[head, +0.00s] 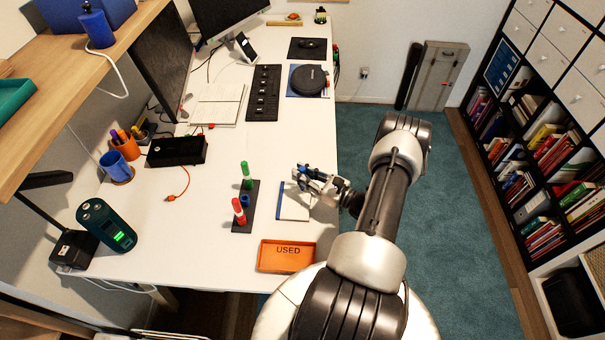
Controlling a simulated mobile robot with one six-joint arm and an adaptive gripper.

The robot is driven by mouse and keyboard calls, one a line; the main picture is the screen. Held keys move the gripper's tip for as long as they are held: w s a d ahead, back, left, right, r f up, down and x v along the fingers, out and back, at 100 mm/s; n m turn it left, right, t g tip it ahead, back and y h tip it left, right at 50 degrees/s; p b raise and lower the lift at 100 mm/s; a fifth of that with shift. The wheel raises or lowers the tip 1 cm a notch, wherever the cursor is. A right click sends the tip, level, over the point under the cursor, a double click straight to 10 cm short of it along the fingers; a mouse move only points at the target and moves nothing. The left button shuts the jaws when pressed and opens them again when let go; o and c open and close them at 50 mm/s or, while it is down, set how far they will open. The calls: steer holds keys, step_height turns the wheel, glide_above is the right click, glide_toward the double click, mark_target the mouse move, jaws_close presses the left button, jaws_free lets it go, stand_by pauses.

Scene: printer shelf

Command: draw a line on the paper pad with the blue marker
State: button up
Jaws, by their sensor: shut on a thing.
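The paper pad (294,208) is a small white pad with a blue strip along its left edge. It lies on the white table near the right edge. My gripper (312,177) is over the far right part of the pad and shut on a slim blue thing, which looks like the blue marker. The fingers hide most of it, and I cannot tell whether its tip touches the paper. Left of the pad is a dark marker stand (241,222). It holds a green marker (246,173) and a red marker (239,211), with an empty-looking blue holder between them. No line on the pad can be made out.
An orange tray marked USED (287,257) lies in front of the pad at the table's near edge. Farther back are a black keyboard (263,93), an open notebook (216,104) and a black box (177,151). The table between the box and the stand is mostly clear.

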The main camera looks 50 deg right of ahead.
steer(key=shift+f+b, duration=0.4)
stand_by(0.3)
steer(key=shift+s+a, duration=0.7)
steer(key=shift+a, duration=0.25)
steer(key=shift+s+a, duration=0.75)
steer(key=shift+a, duration=0.2)
steer(key=shift+s+a, duration=0.7)
steer(key=shift+a, duration=0.25)
stand_by(1.3)
step_height(320, 180, up, 7)
steer(key=p, duration=0.4)
steer(key=shift+p, duration=0.4)
stand_by(0.8)
